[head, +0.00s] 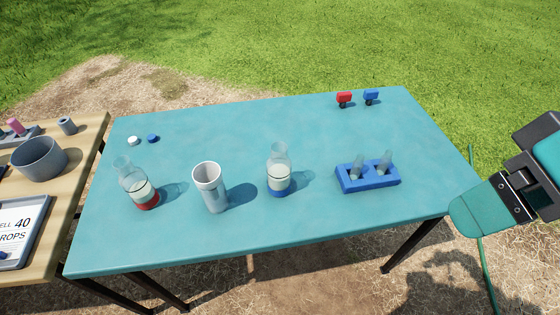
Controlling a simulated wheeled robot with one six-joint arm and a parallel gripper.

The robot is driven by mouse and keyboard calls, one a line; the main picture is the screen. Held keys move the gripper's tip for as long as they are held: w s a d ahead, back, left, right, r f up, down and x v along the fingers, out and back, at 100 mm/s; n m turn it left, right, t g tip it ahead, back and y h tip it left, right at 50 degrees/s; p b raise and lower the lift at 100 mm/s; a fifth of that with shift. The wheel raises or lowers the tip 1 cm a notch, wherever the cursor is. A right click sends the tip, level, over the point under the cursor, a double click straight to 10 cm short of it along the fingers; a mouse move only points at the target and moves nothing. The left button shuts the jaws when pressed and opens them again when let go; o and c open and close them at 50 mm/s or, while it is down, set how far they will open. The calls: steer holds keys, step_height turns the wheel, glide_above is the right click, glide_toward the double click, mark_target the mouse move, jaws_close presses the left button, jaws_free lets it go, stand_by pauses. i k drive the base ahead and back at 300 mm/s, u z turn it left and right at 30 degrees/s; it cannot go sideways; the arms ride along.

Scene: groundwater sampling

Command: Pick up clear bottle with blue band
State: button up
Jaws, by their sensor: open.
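The clear bottle with the blue band (279,170) stands upright on the teal table (300,125), right of centre. It has a pale label and a blue band at its base. A similar clear bottle with a red band (138,184) stands at the left of the table. My gripper (510,182) is at the right edge of the head view, partly cut off by the frame. Its teal fingers are apart and empty, beyond the table's right edge and well away from the blue-banded bottle.
A grey cup (209,187) stands left of the blue-banded bottle. A blue rack (368,178) with clear tubes is to its right. White (133,140) and blue caps (152,138) lie back left; red (344,98) and blue devices (370,96) sit back right. A wooden table (70,190) adjoins at left.

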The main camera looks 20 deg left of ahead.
mark_target(278, 163)
steer(key=u, duration=2.4)
steer(key=k, duration=1.1)
steer(key=z, duration=1.35)
steer(key=i, duration=0.5)
steer(key=z, duration=0.1)
